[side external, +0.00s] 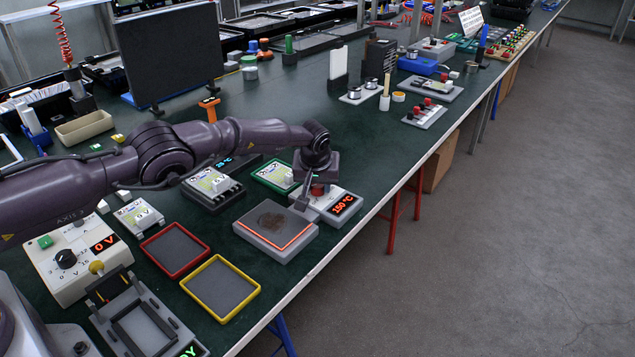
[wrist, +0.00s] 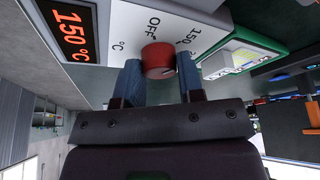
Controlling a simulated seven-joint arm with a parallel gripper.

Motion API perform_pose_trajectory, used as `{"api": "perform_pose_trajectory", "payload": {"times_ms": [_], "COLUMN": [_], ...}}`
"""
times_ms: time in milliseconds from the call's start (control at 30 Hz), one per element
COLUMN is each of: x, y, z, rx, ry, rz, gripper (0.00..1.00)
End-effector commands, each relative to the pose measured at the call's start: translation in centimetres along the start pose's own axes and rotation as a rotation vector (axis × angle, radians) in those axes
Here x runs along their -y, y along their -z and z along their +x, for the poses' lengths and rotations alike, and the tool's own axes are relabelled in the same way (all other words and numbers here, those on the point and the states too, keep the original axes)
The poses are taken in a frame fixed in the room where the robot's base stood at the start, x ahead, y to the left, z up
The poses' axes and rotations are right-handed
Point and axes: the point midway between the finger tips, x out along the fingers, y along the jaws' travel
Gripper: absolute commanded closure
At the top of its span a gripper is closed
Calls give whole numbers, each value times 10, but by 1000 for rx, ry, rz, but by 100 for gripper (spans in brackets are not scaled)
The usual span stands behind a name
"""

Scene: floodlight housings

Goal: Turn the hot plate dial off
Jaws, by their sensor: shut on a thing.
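The hot plate (side external: 275,228) stands near the table's right edge, a grey block with an orange outline glowing on its top. Its white control box (side external: 328,203) sits behind it and reads 150 °C on an orange display (side external: 344,204). The red dial (wrist: 158,60) is on this box, between OFF and 150 labels in the wrist view. My gripper (wrist: 158,72) is shut on the dial, one finger on each side. In the side view the dial (side external: 319,190) is partly hidden by my gripper. The dial's pointer direction is not clear.
A red-rimmed tray (side external: 176,250) and a yellow-rimmed tray (side external: 220,288) lie left of the hot plate. A green-framed board (side external: 276,176) is just behind the control box. A power supply reading 0 V (side external: 78,262) stands at the left. The table edge is close on the right.

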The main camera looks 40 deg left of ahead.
Motion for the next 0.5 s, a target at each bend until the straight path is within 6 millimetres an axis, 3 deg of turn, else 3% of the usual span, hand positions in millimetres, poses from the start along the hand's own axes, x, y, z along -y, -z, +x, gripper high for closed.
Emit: {"api": "perform_pose_trajectory", "payload": {"times_ms": [467,500], "x": [0,0], "y": [0,0], "z": [0,0], "rx": [-2,-1], "ry": [37,37], "rz": [-88,-87], "gripper": [89,60]}}
